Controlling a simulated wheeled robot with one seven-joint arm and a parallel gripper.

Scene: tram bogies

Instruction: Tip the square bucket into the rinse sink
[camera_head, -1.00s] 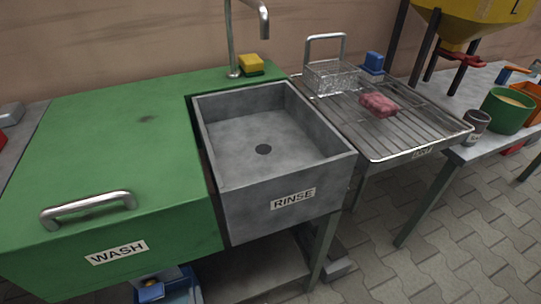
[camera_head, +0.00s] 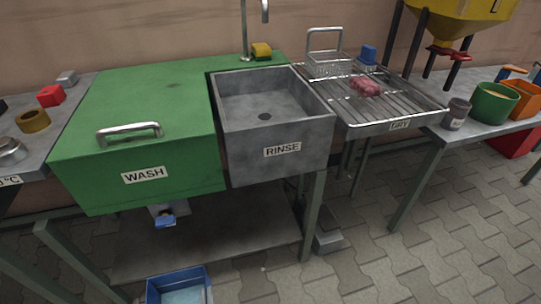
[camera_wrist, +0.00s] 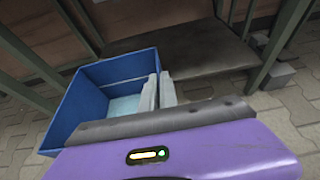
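The square bucket (camera_head: 179,272) is blue and upright at the bottom of the head view, low in front of the sink stand, partly cut off. In the wrist view the bucket (camera_wrist: 85,88) shows pale liquid inside. My gripper (camera_wrist: 159,90) has its two grey fingers close together at the bucket's right wall, one on each side of the rim; it appears shut on that wall. The gripper is not seen in the head view. The rinse sink (camera_head: 283,148), grey and labelled RINSE, is empty with a round drain, well above the bucket.
The green WASH unit (camera_head: 150,95) adjoins the sink on the left. A tap (camera_head: 244,30) stands behind the sink. A wire rack (camera_head: 395,105) with a pink sponge (camera_head: 364,86) is on the right. A low shelf (camera_head: 215,235) lies beneath. Paved floor (camera_head: 410,260) is clear at right.

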